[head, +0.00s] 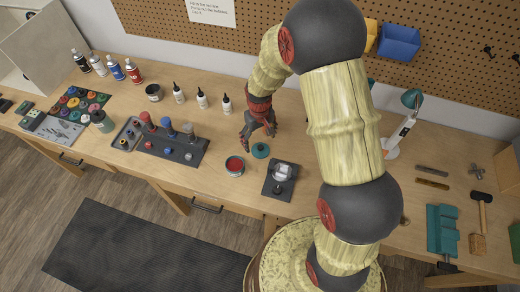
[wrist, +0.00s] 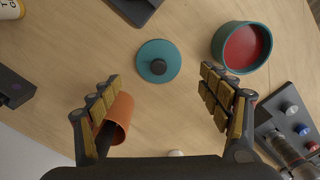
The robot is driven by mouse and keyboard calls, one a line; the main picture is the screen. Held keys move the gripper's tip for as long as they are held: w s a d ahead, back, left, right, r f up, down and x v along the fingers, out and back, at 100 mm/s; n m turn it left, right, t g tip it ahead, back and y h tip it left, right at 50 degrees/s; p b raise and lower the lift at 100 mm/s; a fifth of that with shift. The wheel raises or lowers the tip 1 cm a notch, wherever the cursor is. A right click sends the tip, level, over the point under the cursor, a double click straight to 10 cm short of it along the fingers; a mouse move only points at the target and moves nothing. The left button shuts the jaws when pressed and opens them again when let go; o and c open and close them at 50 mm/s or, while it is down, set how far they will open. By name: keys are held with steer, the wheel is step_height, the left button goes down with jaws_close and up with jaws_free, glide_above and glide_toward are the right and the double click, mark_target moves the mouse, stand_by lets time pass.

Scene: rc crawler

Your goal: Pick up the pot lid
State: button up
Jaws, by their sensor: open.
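The pot lid is a flat teal disc with a dark knob (head: 261,151); it lies on the wooden bench. The lid (wrist: 158,62) is also in the upper middle of the wrist view, knob facing up. Beside it stands a small teal pot with red inside (head: 235,165), also in the wrist view (wrist: 242,46). My gripper (head: 262,130) is just behind the lid in the head view. In the wrist view my gripper (wrist: 163,90) has its fingers wide apart, with bare bench between them. It is open, empty and not touching the lid.
An orange cylinder (wrist: 121,112) shows beside the left finger in the wrist view; I cannot tell whether they touch. A black stand (head: 281,180) is right of the lid. A dark tray with knobs (head: 180,153) is left of the pot. White bottles (head: 202,99) stand behind.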

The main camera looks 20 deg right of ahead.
mark_target(260, 147)
steer(key=f, duration=0.5)
steer(key=shift+s+d, duration=0.15)
steer(key=shift+s, duration=0.1)
steer(key=c, duration=1)
